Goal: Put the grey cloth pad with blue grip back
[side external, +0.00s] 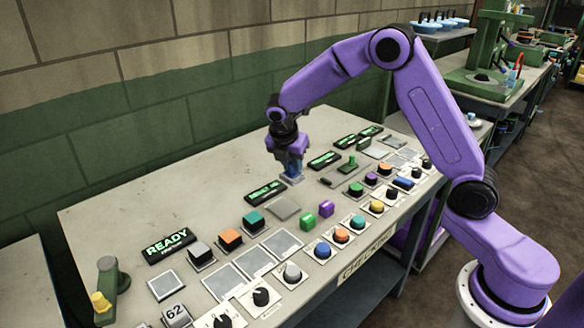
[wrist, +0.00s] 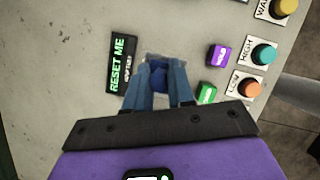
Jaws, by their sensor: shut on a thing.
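The grey cloth pad (side external: 291,180) is below my gripper (side external: 292,170) in the side view, over the back middle of the bench. My gripper points down and is shut on the pad's blue grip, which shows between the blue fingers in the wrist view (wrist: 158,76). Only a pale edge of the pad (wrist: 165,57) shows there; the fingers hide most of it. I cannot tell whether the pad touches the bench. A flat grey square plate (side external: 284,208) lies in front of the pad, beside a lit "RESET ME" sign (wrist: 122,65).
A purple block (wrist: 219,56) and a green block (wrist: 207,94) stand to the right of my gripper in the wrist view. Rows of coloured knobs, including a teal one (side external: 358,222), line the front. The bench's back left (side external: 150,195) is clear.

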